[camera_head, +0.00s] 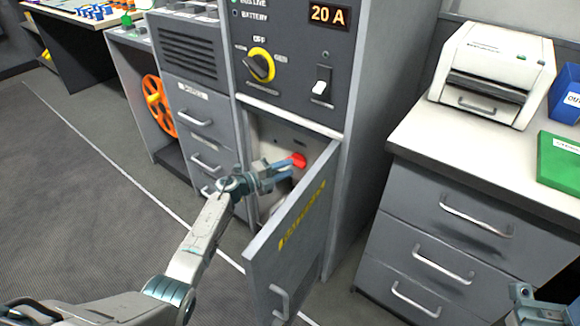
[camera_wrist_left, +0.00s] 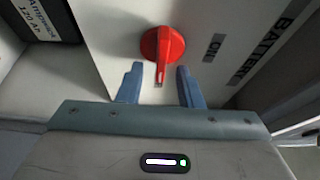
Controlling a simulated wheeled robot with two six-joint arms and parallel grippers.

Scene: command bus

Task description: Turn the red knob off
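The red knob (camera_head: 298,160) sits on a light panel inside an open compartment low in the grey cabinet. In the left wrist view the red knob (camera_wrist_left: 162,56) is round with a raised grip bar, beside printed "ON" and "BATTERY" labels. My left gripper (camera_head: 285,170) reaches into the compartment close to the knob. In the left wrist view its two blue fingers (camera_wrist_left: 160,84) are apart, with the lower end of the knob's grip bar showing near the gap between their tips. Contact cannot be told. My right gripper (camera_head: 535,300) shows only partly at the lower right corner.
The open compartment door (camera_head: 292,235) stands to the right of my left arm. Above is a panel with a yellow-ringed selector (camera_head: 261,66) and a switch (camera_head: 321,86). A drawer desk (camera_head: 470,215) with a white printer (camera_head: 492,72) stands right. The floor at left is clear.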

